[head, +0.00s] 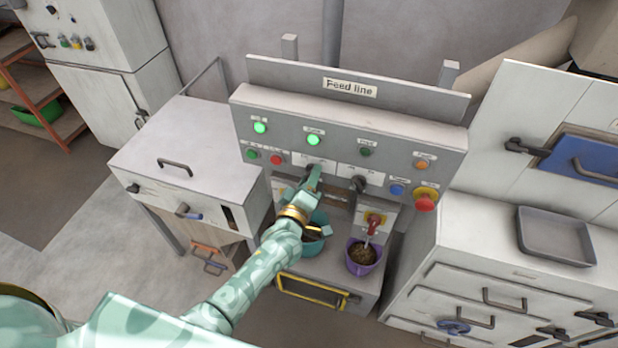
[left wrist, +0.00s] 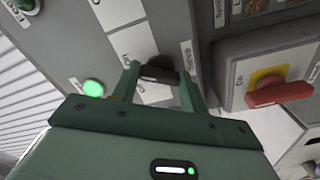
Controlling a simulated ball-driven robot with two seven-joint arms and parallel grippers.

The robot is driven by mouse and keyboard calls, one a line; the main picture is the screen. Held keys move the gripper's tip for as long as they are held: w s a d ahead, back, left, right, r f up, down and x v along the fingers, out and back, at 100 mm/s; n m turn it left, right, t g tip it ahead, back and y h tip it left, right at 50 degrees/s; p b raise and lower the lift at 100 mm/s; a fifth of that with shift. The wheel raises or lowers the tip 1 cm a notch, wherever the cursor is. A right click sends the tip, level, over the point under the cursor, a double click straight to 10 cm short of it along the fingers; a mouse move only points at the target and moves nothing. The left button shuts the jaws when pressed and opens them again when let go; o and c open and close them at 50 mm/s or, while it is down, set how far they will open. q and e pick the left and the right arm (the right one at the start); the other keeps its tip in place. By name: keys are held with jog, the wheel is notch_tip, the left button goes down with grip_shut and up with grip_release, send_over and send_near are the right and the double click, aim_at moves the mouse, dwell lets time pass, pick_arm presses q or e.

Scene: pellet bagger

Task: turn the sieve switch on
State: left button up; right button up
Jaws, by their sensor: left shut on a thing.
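The grey Feed line panel (head: 390,128) stands in the middle of the head view. My left gripper (head: 313,176) reaches its lower row, at the left of two black rotary switches. In the left wrist view its two fingers (left wrist: 158,70) are shut on a black switch knob (left wrist: 158,75), one on each side. My right gripper is not in view.
Two green lamps (head: 313,140) are lit on the panel. A red stop button (head: 424,203) sits at its right. A red handle on a yellow plate (left wrist: 280,93) is close right of the fingers. A purple pot (head: 362,258) stands below.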

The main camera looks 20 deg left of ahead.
pick_arm(q)
jog(key=shift+s+f, duration=0.1)
jog(key=o, duration=1)
jog(key=s, duration=1.6)
jog(key=shift+s+a+b, duration=0.15)
jog(key=shift+a+b, duration=0.1)
jog(key=shift+b, duration=0.15)
